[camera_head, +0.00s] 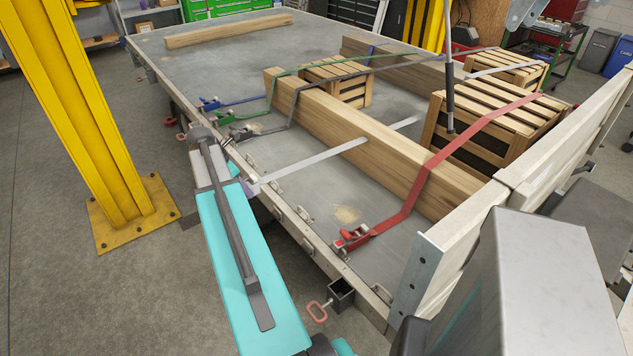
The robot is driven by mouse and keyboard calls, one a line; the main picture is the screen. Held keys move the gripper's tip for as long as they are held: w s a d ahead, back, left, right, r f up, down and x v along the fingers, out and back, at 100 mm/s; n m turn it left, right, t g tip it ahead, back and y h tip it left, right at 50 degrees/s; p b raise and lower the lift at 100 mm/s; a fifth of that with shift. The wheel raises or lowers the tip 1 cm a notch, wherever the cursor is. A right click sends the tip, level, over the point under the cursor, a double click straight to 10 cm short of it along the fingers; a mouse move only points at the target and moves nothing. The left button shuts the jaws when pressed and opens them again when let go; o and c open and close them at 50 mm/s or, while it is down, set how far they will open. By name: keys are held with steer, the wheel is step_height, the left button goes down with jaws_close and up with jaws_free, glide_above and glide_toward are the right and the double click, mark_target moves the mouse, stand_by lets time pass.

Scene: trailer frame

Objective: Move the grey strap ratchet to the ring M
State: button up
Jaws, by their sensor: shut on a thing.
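A light grey strap (318,158) runs from beyond the long timber beam, over it, down to the trailer's near edge. Its end meets my gripper (240,187) at that edge. My gripper is shut on the grey strap ratchet, which is mostly hidden by my teal and grey arm. Several metal lashing rings sit along the deck edge, such as one ring (304,214) right of my gripper and another (382,293) near the front corner. No letters are readable, so I cannot tell which ring is M.
A red ratchet (353,236) with its red strap, a dark ratchet (240,132) and a blue ratchet (210,103) sit along the same edge. A yellow post (83,110) stands left of my arm. A wooden crate (495,118) and white side boards (545,165) are at right.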

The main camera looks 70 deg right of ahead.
steer(key=s+d+f, duration=0.1)
steer(key=s+d, duration=0.5)
steer(key=s, duration=0.4)
steer(key=s+d+f, duration=0.1)
steer(key=s+d, duration=0.6)
steer(key=s, duration=0.4)
steer(key=shift+p, duration=0.3)
steer(key=shift+f, duration=0.35)
steer(key=shift+f+b, duration=3.2)
steer(key=shift+f, duration=1.3)
